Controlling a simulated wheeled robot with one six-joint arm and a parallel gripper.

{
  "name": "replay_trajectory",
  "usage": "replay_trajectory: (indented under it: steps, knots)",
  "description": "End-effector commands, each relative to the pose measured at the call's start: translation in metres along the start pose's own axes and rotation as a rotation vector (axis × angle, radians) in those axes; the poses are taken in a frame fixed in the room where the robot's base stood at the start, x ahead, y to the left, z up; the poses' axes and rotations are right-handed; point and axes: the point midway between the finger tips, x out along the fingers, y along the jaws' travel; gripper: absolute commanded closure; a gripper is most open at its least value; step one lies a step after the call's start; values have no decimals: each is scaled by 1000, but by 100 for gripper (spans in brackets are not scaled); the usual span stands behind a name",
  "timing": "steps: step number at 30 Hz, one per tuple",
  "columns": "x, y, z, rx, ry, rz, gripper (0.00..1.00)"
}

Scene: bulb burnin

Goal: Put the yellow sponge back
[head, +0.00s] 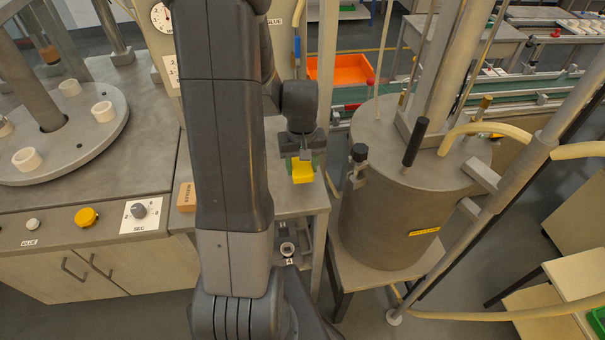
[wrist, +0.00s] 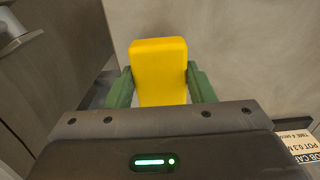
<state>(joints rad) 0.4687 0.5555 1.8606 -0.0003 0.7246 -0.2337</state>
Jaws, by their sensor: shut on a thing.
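The yellow sponge (head: 302,171) is a small block held in my gripper (head: 303,166), over the narrow grey bench to the left of the large metal drum. In the wrist view the sponge (wrist: 159,72) stands between the two green fingers of my gripper (wrist: 160,84), which are shut on it from both sides. A grey surface shows beyond the sponge. I cannot tell whether the sponge touches anything below it. Part of the bench is hidden behind my arm.
The large metal drum (head: 385,220) with pipes and handles stands close on the right. A machine with a round turntable (head: 85,145) is on the left. A small brown block (head: 186,196) lies beside my arm. An orange bin (head: 345,69) is farther back.

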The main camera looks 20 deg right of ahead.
Motion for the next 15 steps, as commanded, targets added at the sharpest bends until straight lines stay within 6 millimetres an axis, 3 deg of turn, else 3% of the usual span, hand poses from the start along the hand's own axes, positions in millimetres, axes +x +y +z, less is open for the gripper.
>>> replay_trajectory:
  steps: [7,15]
  knots:
    - [32,0,1,0,-5,-1,76]
    - [39,0,0,1,-1,0,76]
